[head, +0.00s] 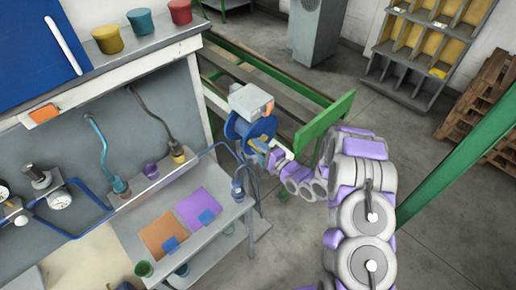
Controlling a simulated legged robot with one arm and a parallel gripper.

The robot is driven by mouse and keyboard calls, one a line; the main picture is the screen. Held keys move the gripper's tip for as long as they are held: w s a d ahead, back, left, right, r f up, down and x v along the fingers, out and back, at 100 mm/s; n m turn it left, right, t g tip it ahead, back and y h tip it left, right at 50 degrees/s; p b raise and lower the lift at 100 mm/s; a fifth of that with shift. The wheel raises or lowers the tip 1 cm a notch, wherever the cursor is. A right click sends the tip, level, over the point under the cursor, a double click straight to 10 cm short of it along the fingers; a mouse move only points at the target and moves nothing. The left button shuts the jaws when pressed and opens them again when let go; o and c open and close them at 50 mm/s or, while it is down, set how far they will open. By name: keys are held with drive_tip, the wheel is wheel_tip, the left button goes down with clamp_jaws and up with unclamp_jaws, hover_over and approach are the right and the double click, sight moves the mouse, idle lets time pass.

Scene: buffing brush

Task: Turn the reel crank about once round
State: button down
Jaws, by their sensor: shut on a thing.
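The reel (262,128) is a blue round drum under a grey housing (250,99), at the right end of the workbench. My gripper (274,158) is at the front face of the reel, reached from the right by my grey and purple arm. It is shut on the reel crank, which it mostly hides. A small yellow-tan part (260,145) shows between my gripper and the drum. The crank's exact angle is too small to tell.
A green frame (325,128) stands close behind my wrist. A shelf (200,215) with purple and orange pads lies left of the reel. A blue hose (222,152) runs beside the reel. The floor (450,225) at right is clear, apart from a green post (462,160).

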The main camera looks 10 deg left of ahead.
drive_tip(key=shift+w+d+r, duration=0.1)
drive_tip(key=shift+w, duration=0.05)
drive_tip(key=c, duration=0.9)
unclamp_jaws()
drive_tip(key=shift+w, duration=0.1)
drive_tip(key=shift+s+d, duration=0.4)
drive_tip(key=shift+s, duration=0.05)
drive_tip(key=b+v, duration=0.1)
drive_tip(key=v, duration=1.5)
drive_tip(key=shift+s+b, duration=0.1)
drive_tip(key=shift+b, duration=0.25)
